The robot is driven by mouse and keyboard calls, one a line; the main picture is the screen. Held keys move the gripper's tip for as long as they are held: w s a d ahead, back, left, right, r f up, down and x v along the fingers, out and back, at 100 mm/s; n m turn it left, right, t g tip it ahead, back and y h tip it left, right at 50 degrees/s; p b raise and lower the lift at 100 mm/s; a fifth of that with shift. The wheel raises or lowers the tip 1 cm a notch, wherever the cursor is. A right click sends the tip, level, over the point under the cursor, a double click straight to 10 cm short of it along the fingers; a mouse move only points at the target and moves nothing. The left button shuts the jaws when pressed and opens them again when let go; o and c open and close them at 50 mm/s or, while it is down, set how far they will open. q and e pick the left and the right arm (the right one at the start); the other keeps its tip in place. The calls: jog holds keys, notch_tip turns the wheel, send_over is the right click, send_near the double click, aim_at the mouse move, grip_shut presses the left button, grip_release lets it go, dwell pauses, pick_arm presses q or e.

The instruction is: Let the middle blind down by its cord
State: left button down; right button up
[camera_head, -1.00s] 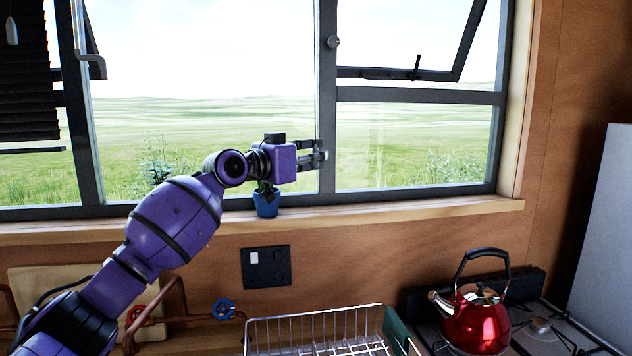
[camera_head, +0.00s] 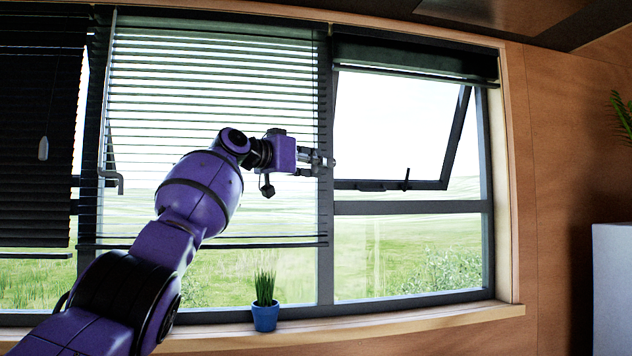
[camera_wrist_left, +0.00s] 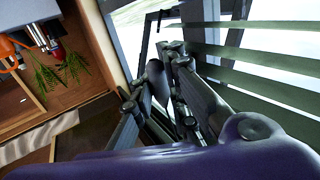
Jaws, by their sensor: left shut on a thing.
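The middle blind (camera_head: 262,95) hangs down over most of the middle window pane with its slats spread and light between them. Its bottom rail (camera_head: 215,242) is well above the sill. My left gripper (camera_head: 326,161) is at the blind's right edge, in front of the window post. It is shut on the cord's small pull, which it largely hides. In the left wrist view the fingers (camera_wrist_left: 165,85) close around a dark, rounded piece, with slats at the right. The cord itself is hard to make out. My right gripper is not in view.
A blue pot with a green plant (camera_head: 265,316) stands on the wooden sill (camera_head: 400,318) below the blind. The left blind (camera_head: 40,130) is down, and the right blind (camera_head: 415,58) is gathered at the top. The right upper window (camera_head: 395,135) is tilted open.

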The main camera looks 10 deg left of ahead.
pick_arm(q)
jog(key=shift+s+r, duration=0.1)
jog(key=shift+r, duration=0.85)
jog(key=c, duration=2.2)
grip_release()
jog(key=o, duration=0.5)
jog(key=shift+s+a, duration=0.15)
jog(key=shift+c, duration=0.2)
jog(key=v, duration=1.2)
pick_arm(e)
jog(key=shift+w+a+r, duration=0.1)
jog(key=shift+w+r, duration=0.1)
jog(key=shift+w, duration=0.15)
